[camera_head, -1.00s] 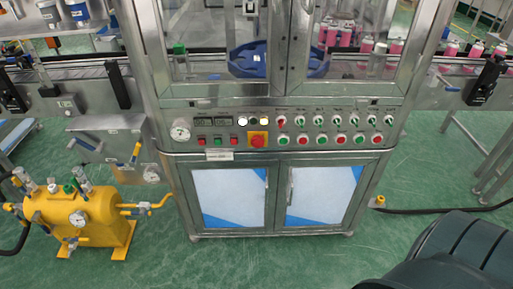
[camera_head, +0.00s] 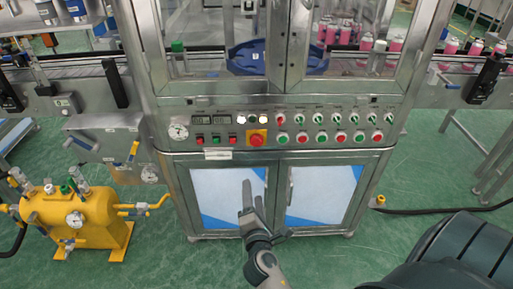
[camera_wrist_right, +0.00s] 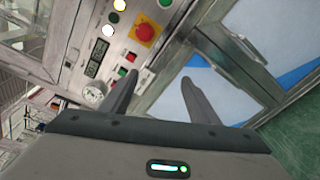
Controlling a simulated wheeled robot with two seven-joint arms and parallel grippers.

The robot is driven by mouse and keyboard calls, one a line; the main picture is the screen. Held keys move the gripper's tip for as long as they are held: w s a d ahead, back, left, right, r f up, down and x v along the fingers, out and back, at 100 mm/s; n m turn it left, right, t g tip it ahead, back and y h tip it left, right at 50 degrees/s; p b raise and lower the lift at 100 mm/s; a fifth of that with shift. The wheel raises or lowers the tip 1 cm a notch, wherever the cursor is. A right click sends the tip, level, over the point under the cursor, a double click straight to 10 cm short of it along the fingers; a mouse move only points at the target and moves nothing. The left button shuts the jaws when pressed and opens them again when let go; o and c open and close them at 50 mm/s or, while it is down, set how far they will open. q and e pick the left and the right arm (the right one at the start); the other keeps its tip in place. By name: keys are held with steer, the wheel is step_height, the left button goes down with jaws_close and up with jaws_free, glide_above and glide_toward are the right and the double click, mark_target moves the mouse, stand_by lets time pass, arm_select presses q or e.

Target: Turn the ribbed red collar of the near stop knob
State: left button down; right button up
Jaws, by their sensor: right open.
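The red stop knob (camera_head: 256,139) sits on a yellow square plate on the machine's front control panel, below two lit round buttons. It also shows in the right wrist view (camera_wrist_right: 146,32), at the upper middle. The ribs of its collar are too small to make out. My right gripper (camera_head: 253,194) is in front of the cabinet doors, lower in the picture than the knob and apart from it. In the right wrist view its two fingers (camera_wrist_right: 160,77) are spread with nothing between them, and the knob lies beyond the fingertips. My left gripper is not in view.
The control panel (camera_head: 350,120) carries rows of switches and green and red buttons close beside the knob. A yellow tank (camera_head: 75,215) stands at the left on the green floor. Cabinet doors (camera_head: 228,195) are below the panel.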

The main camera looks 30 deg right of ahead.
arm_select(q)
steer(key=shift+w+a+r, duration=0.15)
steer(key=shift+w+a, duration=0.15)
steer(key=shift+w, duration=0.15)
arm_select(e)
steer(key=shift+n+h, duration=0.4)
steer(key=shift+h, duration=0.5)
steer(key=r, duration=0.1)
steer(key=d+r, duration=0.1)
steer(key=r, duration=0.2)
steer(key=shift+s+d+r, duration=0.2)
steer(key=shift+d+r, duration=0.15)
steer(key=shift+r, duration=0.05)
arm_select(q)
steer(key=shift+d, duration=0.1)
arm_select(e)
steer(key=p, duration=0.2)
glide_toward(256, 142)
steer(key=x, duration=0.8)
steer(key=shift+d+f, duration=0.1)
steer(key=shift+f, duration=0.05)
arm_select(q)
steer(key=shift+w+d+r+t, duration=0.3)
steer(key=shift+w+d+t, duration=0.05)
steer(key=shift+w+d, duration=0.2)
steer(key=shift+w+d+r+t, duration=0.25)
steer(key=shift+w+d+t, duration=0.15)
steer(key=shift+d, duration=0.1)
arm_select(e)
steer(key=shift+w, duration=0.1)
